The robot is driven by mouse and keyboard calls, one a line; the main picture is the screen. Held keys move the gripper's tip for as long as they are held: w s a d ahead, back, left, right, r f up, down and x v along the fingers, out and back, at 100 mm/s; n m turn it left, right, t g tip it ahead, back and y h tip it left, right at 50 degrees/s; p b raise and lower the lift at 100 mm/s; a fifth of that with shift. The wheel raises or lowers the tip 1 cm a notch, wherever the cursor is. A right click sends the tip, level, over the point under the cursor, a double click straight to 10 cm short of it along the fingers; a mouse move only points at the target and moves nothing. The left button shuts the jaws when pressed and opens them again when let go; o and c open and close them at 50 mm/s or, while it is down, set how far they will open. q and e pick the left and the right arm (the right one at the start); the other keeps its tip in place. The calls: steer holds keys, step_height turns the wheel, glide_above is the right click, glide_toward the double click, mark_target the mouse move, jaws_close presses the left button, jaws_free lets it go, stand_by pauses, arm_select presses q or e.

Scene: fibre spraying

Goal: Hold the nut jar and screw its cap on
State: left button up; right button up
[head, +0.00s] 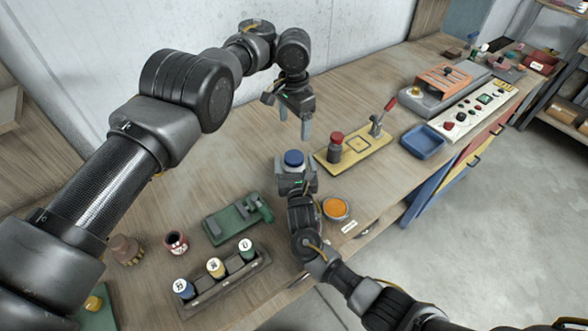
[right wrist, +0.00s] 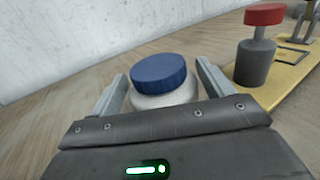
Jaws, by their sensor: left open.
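The nut jar, a round whitish jar (right wrist: 166,98) with a blue cap (right wrist: 160,73) on its top, stands between my right gripper's fingers. The blue cap (head: 293,158) also shows in the head view. My right gripper (head: 296,177) is low over the bench, and its fingers (right wrist: 163,92) lie along both sides of the jar, which nearly fills the space between them. The contact itself is partly hidden. My left gripper (head: 294,128) is open and empty, fingers pointing down, above and beyond the jar. How tightly the cap sits cannot be seen.
A blue tray (head: 423,141) lies farther right. An orange-filled dish (head: 336,208), a green fixture (head: 238,219) and a rack of bottles (head: 218,284) are nearer. Bare bench lies left of the jar.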

steer(key=shift+o, duration=1.3)
steer(key=shift+s, duration=0.15)
steer(key=s, duration=0.6)
steer(key=s+d+p, duration=0.1)
steer(key=s, duration=0.3)
steer(key=shift+d, duration=0.1)
steer(key=shift+s, duration=0.25)
